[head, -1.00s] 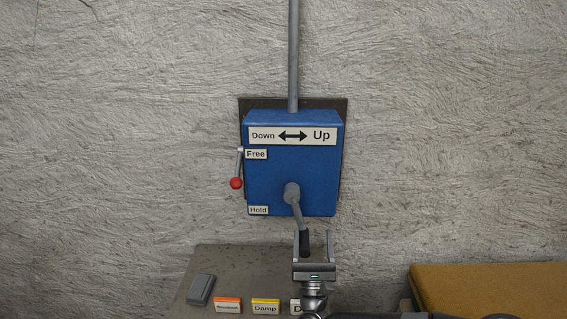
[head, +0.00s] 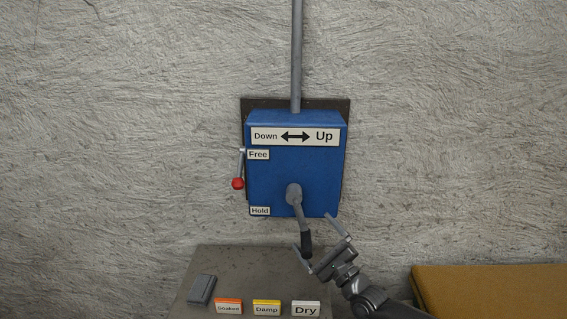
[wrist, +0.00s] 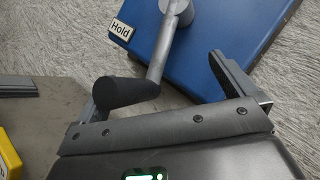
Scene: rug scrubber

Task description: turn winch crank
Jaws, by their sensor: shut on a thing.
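The winch is a blue box (head: 270,185) on a dark wall plate, with a "Down ↔ Up" sign (head: 295,136). Its grey crank arm (head: 298,208) points down and slightly right from the hub, ending in a dark handle (head: 306,245). The handle also shows in the wrist view (wrist: 125,90). The handle lies close to the left finger, and a gap shows on the right. My gripper is tilted, reaching in from the lower right.
A red-knobbed lever (head: 238,184) hangs at the box's left side between the "Free" (head: 258,155) and "Hold" (head: 260,211) labels. Below is a grey console (head: 240,265) with "Soaked", "Damp" and "Dry" labels. A mustard-coloured surface (head: 490,290) lies at the lower right.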

